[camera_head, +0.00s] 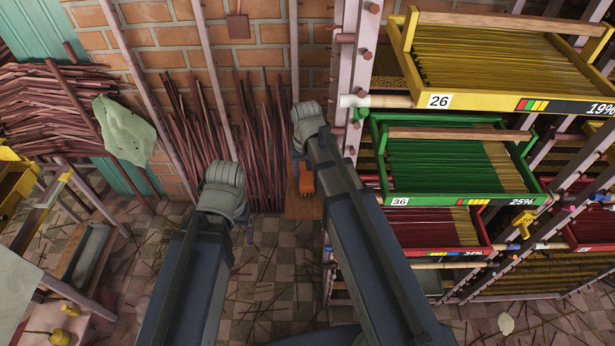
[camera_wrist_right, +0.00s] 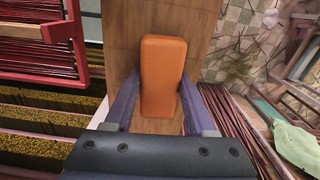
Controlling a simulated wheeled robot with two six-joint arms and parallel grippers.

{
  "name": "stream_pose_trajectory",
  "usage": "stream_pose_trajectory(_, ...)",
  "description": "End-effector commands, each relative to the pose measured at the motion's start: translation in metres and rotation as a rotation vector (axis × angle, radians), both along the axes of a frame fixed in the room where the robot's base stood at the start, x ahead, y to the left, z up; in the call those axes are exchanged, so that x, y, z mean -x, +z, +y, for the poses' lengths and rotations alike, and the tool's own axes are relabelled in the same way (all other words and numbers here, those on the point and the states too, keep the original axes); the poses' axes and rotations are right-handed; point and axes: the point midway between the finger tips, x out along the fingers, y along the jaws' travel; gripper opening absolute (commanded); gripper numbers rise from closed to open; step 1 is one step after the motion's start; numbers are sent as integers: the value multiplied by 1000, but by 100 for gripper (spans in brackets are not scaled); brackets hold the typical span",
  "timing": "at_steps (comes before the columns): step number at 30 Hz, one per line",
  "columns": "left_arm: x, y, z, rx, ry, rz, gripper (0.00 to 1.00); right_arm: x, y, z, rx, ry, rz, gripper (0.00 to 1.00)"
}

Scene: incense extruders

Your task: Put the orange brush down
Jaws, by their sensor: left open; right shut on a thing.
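The orange brush (camera_head: 306,181) shows just past the end of my right arm in the head view. My right gripper (camera_wrist_right: 158,98) is shut on the orange brush (camera_wrist_right: 163,70), with one finger along each side of it. The brush is over a brown wooden surface (camera_wrist_right: 118,30); whether it touches that surface I cannot tell. My left gripper (camera_head: 249,232) is to the left of the brush, open and largely hidden behind its own wrist.
A rack with a yellow tray (camera_head: 440,101), a green tray (camera_head: 377,160) and red trays of incense sticks stands close on the right. Bundles of sticks (camera_head: 262,135) lean on the brick wall behind. A cluttered bench is at the left; tiled floor lies between.

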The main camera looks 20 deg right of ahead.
Motion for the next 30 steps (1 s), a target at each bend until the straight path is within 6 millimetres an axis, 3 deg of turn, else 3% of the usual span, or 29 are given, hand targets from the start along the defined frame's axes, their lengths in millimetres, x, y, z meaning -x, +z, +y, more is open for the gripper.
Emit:
stream_pose_trajectory(5,0,-2,0,0,0,0,80,0,-2,0,0,0,0,11)
stream_pose_trajectory(6,0,-1,0,0,0,0,80,0,-1,0,0,-1,0,58)
stream_pose_trajectory(13,0,-1,0,0,0,0,80,0,-1,0,0,-1,0,84)
stream_pose_trajectory(25,0,-4,0,0,0,0,80,0,-5,0,0,-1,0,86)
stream_pose_trajectory(30,0,11,0,0,0,0,80,0,11,0,0,0,0,86)
